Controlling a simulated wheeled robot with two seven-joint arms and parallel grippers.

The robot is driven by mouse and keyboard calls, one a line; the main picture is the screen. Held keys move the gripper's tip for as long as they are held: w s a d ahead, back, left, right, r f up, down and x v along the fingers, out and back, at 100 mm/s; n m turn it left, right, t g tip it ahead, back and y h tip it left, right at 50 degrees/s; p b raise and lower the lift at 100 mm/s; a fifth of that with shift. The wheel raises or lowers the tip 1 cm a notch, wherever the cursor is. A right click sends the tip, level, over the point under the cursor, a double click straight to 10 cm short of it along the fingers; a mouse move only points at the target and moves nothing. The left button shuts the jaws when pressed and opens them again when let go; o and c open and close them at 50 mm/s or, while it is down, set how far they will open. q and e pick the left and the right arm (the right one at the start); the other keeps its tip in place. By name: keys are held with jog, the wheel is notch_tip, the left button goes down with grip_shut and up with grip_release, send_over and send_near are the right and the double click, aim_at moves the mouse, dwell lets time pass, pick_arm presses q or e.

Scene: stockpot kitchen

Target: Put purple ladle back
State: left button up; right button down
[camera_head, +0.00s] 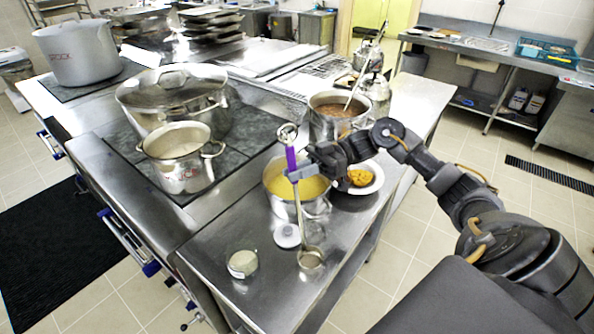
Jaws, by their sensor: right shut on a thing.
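The purple-handled ladle (291,159) hangs nearly upright from my right gripper (305,172), which is shut on its handle. The ladle's metal bowl (311,257) is at the lower end, in front of the pot of yellow soup. I cannot tell whether the bowl touches the counter. The yellow soup pot (282,204) stands on the steel counter behind the ladle. My left gripper is not in view.
A brown soup pot (324,125) with a ladle in it stands behind. A white plate of yellow food (373,180) is right of the yellow soup. A small jar (242,264) and white lid (287,236) are in front. A stove with pots (180,142) is left.

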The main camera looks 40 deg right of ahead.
jog(key=c, duration=1.4)
grip_release()
jog(key=shift+r, duration=0.1)
jog(key=d+b, duration=0.2)
jog(key=d, duration=0.2)
jog(key=d+b, duration=0.3)
jog(key=d, duration=0.1)
jog(key=s+d+b, duration=0.1)
jog(key=d+b, duration=0.1)
jog(key=d, duration=0.2)
jog(key=shift+s+r, duration=0.1)
